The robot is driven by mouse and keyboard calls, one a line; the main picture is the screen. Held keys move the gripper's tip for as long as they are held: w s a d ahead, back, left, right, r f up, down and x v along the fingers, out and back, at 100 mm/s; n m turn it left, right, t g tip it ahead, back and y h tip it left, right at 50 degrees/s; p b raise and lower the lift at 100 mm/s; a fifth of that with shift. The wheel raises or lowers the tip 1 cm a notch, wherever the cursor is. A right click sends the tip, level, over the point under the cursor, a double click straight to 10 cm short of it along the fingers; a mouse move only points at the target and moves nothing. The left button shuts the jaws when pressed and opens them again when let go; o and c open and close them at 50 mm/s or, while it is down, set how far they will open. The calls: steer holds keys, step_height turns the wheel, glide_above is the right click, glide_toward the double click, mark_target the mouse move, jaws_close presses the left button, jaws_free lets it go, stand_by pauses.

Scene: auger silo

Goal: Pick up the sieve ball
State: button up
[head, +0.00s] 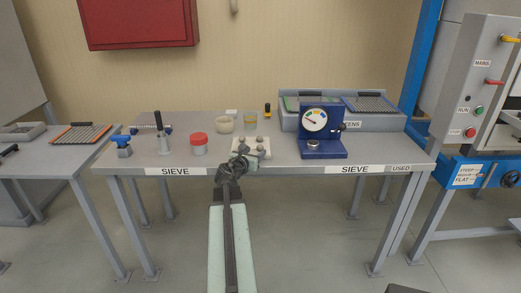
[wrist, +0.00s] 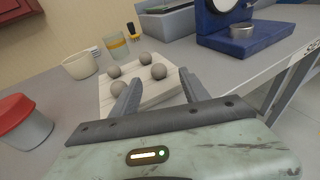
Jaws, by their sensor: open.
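Several grey sieve balls sit on a pale square board on the table, seen in the wrist view (wrist: 170,91). One ball (wrist: 159,71) appears between my fingertips in the picture, beyond them; others lie further back and to the left, one of them (wrist: 102,106) at the board's left side. My gripper (wrist: 158,78) is open and empty, its fingers pointing over the near part of the board. I cannot tell its height above the board. In the head view my gripper (head: 243,163) is at the table's front edge, partly hiding the board and balls.
A red-lidded jar (head: 199,144) stands left of the board, with a cream bowl (head: 224,125) and a glass with a yellow band (head: 250,121) behind. A blue gauge stand (head: 322,132) stands on the right. A red wall box (head: 138,22) hangs behind the table.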

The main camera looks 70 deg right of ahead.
mark_target(258, 148)
steer(key=d, duration=0.2)
steer(key=d+f+b, duration=0.1)
steer(key=d, duration=0.2)
steer(key=shift+w+f, duration=0.1)
steer(key=shift+w, duration=0.1)
steer(key=shift+a, duration=0.1)
jaws_close()
step_height(258, 148, up, 15)
steer(key=p, duration=1.5)
